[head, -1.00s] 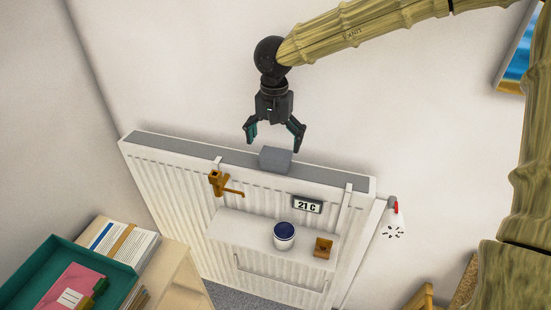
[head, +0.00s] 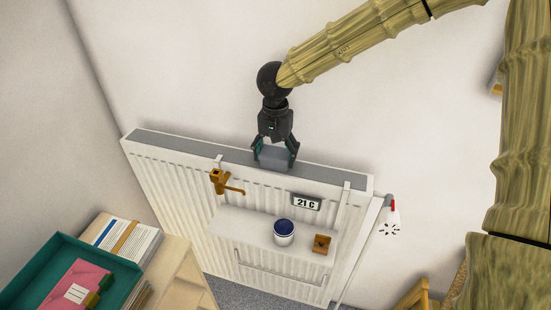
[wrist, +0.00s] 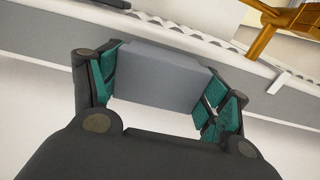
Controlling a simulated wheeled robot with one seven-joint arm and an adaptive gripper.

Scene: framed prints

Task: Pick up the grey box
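The grey box (head: 274,156) stands on the grey top of the white radiator, near its middle. My gripper (head: 275,160) has come down over it from above, with one finger on either side. In the wrist view the grey box (wrist: 160,77) fills the space between the teal finger pads of my gripper (wrist: 165,85). The left pad meets the box's left end and the right pad meets its right end near the far corner, with a thin gap beside it nearer the palm. The box's underside is hidden.
The wall is close behind. A teal tray (head: 118,290) is at lower left.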

